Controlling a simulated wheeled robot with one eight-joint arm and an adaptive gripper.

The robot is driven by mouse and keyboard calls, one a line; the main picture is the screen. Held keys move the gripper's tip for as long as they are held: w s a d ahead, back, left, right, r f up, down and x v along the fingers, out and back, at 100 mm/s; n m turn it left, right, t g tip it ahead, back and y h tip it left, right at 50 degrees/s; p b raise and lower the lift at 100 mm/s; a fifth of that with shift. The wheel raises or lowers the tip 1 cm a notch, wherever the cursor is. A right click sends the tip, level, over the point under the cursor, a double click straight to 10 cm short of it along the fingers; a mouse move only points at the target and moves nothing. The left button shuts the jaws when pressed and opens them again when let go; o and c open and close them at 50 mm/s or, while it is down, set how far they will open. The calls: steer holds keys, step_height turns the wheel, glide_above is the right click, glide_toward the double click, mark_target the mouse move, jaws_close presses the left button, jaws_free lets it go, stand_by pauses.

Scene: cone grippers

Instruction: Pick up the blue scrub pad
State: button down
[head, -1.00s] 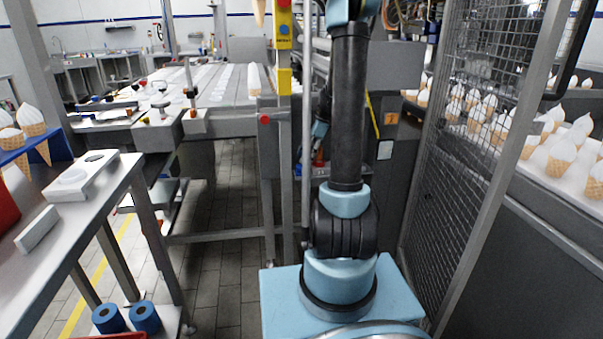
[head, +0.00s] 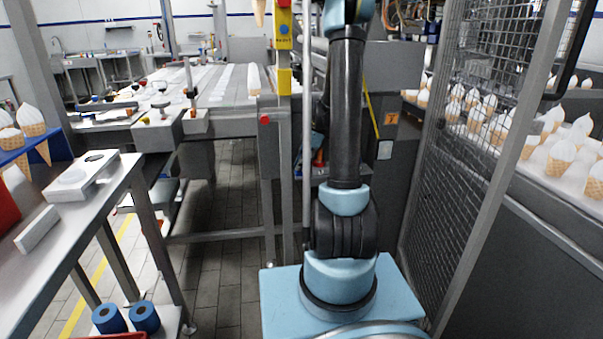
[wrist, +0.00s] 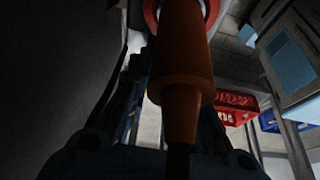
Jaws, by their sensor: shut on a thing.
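No blue scrub pad can be made out in either view. In the wrist view, my gripper (wrist: 172,105) is shut, with its dark fingers on both sides of an orange tapered object (wrist: 180,70). This object's narrow end points toward the camera, and a red ring with a pale centre shows at its far end. The picture is dark, so the contact with the fingers is hard to see.
A metal table (head: 105,215) stands at left, with two blue rolls (head: 127,318) on a low shelf. A conveyor (head: 220,85) lies ahead. A mesh guard (head: 460,150) stands close at right, before several ice-cream cones. A red crate (wrist: 236,105) shows in the wrist view.

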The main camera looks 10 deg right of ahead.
steer(key=shift+s+r, duration=0.1)
stand_by(0.3)
steer(key=shift+s+r, duration=0.15)
steer(key=shift+r, duration=0.15)
step_height(320, 180, up, 6)
steer(key=s, duration=1.9)
steer(key=shift+s, duration=0.25)
steer(key=shift+r, duration=0.1)
steer(key=c, duration=2)
jaws_free()
steer(key=shift+c, duration=0.2)
jaws_close()
